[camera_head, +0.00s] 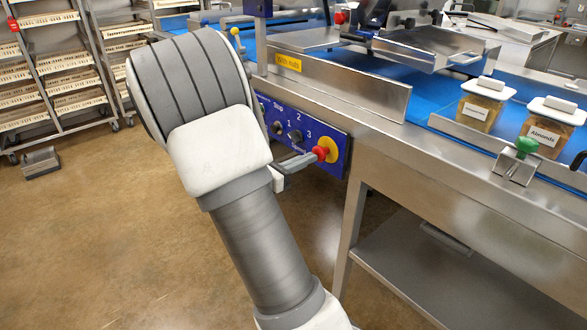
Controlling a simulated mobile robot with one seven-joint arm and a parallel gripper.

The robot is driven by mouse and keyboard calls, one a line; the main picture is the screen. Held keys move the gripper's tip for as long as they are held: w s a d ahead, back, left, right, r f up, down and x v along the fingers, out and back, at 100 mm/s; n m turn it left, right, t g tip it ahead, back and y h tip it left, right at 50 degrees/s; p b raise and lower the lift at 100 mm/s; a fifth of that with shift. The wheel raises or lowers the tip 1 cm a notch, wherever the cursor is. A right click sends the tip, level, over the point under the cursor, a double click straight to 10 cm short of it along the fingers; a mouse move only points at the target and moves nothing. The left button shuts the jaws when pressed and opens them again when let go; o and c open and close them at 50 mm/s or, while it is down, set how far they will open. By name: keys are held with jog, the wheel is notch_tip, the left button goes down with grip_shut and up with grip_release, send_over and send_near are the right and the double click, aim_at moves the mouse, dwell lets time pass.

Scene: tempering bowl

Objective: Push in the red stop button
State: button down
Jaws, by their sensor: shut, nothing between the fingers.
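The red stop button (321,153) sits on a round yellow plate (331,146) at the right end of a blue control panel (294,128), on the front of the steel machine. My gripper (312,157) is shut and empty. Its fingers point right, and their tips are at the left side of the red button in the picture. I cannot tell whether the tips touch the button or how far it is pressed in. My arm hides the left part of the panel.
A steel table (460,174) with a blue belt runs to the right. A lower steel shelf (440,272) lies beneath. Tray racks (60,70) stand at the back left. The brown floor at left is mostly clear.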

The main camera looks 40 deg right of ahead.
jog(key=shift+d, duration=0.25)
jog(key=shift+d+r+p, duration=0.1)
jog(key=shift+d+p, duration=0.25)
jog(key=shift+d, duration=0.65)
jog(key=shift+w+a, duration=0.1)
jog(key=shift+a, duration=0.05)
jog(key=s+a+p, duration=0.1)
jog(key=a+p, duration=0.2)
jog(key=a, duration=1.1)
jog(key=shift+s+r, duration=0.25)
jog(key=shift+r, duration=0.1)
